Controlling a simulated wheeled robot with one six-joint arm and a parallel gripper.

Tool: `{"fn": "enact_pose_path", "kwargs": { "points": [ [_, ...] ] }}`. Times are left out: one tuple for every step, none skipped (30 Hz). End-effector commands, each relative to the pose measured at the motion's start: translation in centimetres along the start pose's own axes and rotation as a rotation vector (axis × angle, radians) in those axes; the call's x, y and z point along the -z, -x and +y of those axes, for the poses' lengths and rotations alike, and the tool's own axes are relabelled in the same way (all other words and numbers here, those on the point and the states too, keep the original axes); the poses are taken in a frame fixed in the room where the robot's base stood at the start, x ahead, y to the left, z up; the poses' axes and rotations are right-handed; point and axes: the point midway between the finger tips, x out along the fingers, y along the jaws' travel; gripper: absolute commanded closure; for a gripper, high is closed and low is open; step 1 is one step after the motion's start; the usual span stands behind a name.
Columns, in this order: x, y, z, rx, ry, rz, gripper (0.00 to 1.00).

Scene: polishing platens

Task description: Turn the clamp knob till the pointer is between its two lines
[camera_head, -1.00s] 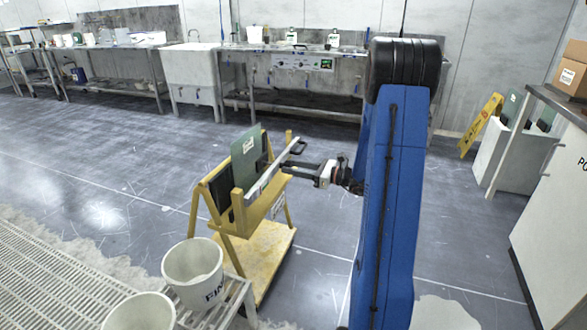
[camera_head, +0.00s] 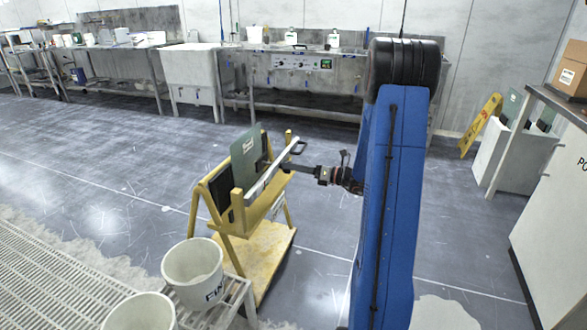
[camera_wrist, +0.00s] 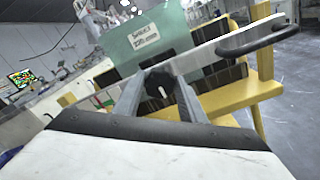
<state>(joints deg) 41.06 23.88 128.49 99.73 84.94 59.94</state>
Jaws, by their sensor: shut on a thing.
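The black clamp knob (camera_wrist: 160,80) is between my gripper's fingertips (camera_wrist: 158,88) in the wrist view, and my gripper is shut on it. A short white pointer mark (camera_wrist: 163,92) shows on the knob's face. The two lines cannot be made out. The knob is on the front of a pale clamp bar (camera_wrist: 228,42) with a black loop handle (camera_wrist: 262,40). In the head view my gripper (camera_head: 284,167) reaches left to the bar (camera_head: 270,172), and its fingertips hide the knob.
A green plate (camera_head: 245,157) with a label stands behind the bar on a yellow stand (camera_head: 236,222). White buckets (camera_head: 192,268) are in front of it, by a slatted rack (camera_head: 60,285). Floor is open behind the stand. A yellow floor sign (camera_head: 481,125) stands at right.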

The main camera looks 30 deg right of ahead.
Motion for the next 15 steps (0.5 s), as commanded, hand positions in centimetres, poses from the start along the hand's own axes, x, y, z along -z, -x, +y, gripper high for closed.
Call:
{"fn": "enact_pose_path", "kwargs": {
  "points": [
    [-0.05, 0.02, -0.06, 0.001, -0.017, -0.001, 0.85],
    [-0.04, 0.03, -0.06, 0.001, -0.028, -0.001, 0.85],
    [-0.05, 0.03, -0.07, 0.001, -0.04, -0.001, 0.85],
    [-0.05, 0.03, -0.07, 0.001, -0.048, -0.001, 0.85],
    [-0.05, 0.03, -0.08, 0.001, -0.055, -0.001, 0.85],
    [-0.05, 0.03, -0.08, 0.001, -0.063, -0.001, 0.85],
    [-0.05, 0.03, -0.09, 0.001, -0.067, -0.001, 0.85],
    [-0.05, 0.03, -0.09, 0.001, -0.071, -0.001, 0.85],
    [-0.05, 0.03, -0.09, 0.001, -0.074, -0.001, 0.85],
    [-0.05, 0.03, -0.09, 0.001, -0.076, -0.001, 0.85],
    [-0.05, 0.03, -0.09, 0.001, -0.078, -0.001, 0.85],
    [-0.06, 0.03, -0.1, 0.001, -0.079, -0.001, 0.85],
    [-0.06, 0.03, -0.1, 0.001, -0.08, -0.001, 0.85],
    [-0.06, 0.03, -0.1, 0.001, -0.08, -0.001, 0.85],
    [-0.06, 0.03, -0.1, 0.001, -0.08, -0.001, 0.85]
  ]
}}
